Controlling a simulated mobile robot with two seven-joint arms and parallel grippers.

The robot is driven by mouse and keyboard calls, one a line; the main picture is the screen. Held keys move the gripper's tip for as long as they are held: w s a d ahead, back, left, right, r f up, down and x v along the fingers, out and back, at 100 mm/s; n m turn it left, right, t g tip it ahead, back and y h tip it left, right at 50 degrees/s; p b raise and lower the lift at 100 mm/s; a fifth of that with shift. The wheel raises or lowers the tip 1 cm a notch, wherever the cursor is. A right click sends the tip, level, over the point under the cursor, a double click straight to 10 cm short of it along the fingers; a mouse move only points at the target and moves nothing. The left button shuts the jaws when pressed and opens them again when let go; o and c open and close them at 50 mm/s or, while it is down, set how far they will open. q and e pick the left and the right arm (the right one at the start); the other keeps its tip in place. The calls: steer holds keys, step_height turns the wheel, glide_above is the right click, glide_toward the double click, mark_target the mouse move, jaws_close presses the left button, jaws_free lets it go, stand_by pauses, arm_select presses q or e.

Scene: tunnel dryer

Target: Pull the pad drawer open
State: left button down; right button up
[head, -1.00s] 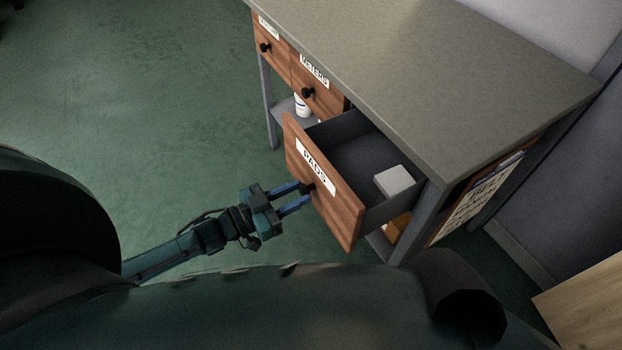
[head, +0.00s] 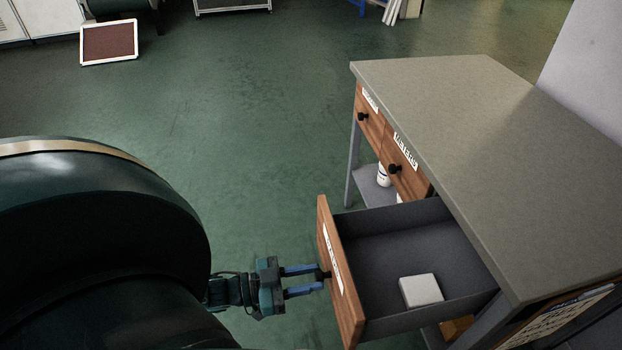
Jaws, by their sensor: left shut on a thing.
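The pad drawer (head: 338,270) has a wooden front with a white label, seen at a steep angle, and a dark grey tray. It stands well out from the grey-topped bench (head: 470,150). A white block-shaped pad (head: 421,290) lies inside it near the right wall. My left gripper (head: 318,277) is at the drawer front, its blue fingers shut on the dark knob (head: 324,275). The knob is mostly hidden between the fingertips. My right gripper is not in view.
Two shut drawers, one labelled METERS (head: 405,170), sit farther along the bench. A white bottle (head: 384,175) stands on the lower shelf. The floor left of the bench is clear.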

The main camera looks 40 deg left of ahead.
arm_select(q)
steer(key=c, duration=1.1)
jaws_free()
steer(key=shift+s, duration=0.1)
steer(key=v, duration=1.3)
